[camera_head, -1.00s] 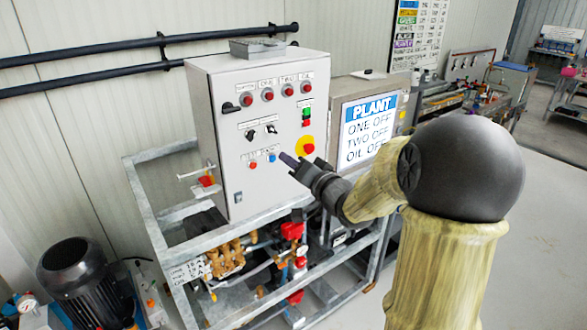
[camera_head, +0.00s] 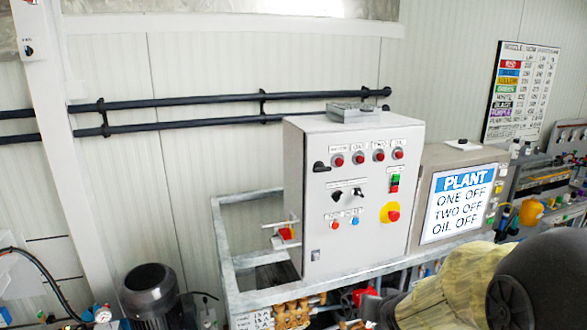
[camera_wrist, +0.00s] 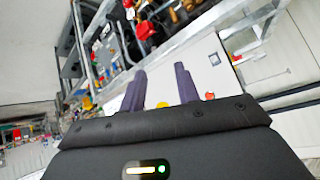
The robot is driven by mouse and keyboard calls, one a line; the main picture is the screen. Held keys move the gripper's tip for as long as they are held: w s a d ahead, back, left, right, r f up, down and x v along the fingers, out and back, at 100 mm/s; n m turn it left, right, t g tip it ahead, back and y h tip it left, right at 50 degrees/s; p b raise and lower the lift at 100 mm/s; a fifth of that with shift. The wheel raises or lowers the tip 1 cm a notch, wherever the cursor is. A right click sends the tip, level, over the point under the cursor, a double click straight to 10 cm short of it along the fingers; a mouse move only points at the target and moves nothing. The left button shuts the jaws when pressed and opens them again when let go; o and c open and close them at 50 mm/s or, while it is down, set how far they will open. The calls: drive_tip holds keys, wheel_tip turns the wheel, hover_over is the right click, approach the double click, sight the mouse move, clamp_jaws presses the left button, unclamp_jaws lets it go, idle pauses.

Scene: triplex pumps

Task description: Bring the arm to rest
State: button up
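My arm shows at the lower right of the head view, with its dark wrist end (camera_head: 376,311) below the control cabinet. My fingertips cannot be made out there. In the wrist view my gripper (camera_wrist: 161,72) has its two dark fingers apart with nothing held between them. The pale cabinet front (camera_wrist: 208,62) lies beyond the fingers, with a gap I cannot judge. In the head view the grey control cabinet (camera_head: 353,250) carries red lamps, dark knobs, small buttons and a yellow-and-red stop button (camera_head: 391,212).
A screen (camera_head: 462,205) reads PLANT, ONE OFF, TWO OFF, OIL OFF. A galvanised frame (camera_head: 255,302) surrounds the cabinet and pump parts. A dark motor (camera_head: 150,292) stands at lower left. Black pipes (camera_head: 180,101) run along the wall. A cluttered bench (camera_head: 543,185) is at right.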

drive_tip(key=s+a+f+n+g, duration=0.1)
drive_tip(key=s+f+g, duration=0.1)
drive_tip(key=s, duration=0.5)
drive_tip(key=s+a+f+n+g, duration=0.2)
drive_tip(key=s+f+g, duration=0.1)
drive_tip(key=s, duration=0.4)
drive_tip(key=shift+a+f+g, duration=0.25)
drive_tip(key=shift+a+g, duration=0.05)
drive_tip(key=shift+g, duration=0.4)
idle(0.6)
clamp_jaws()
idle(1.6)
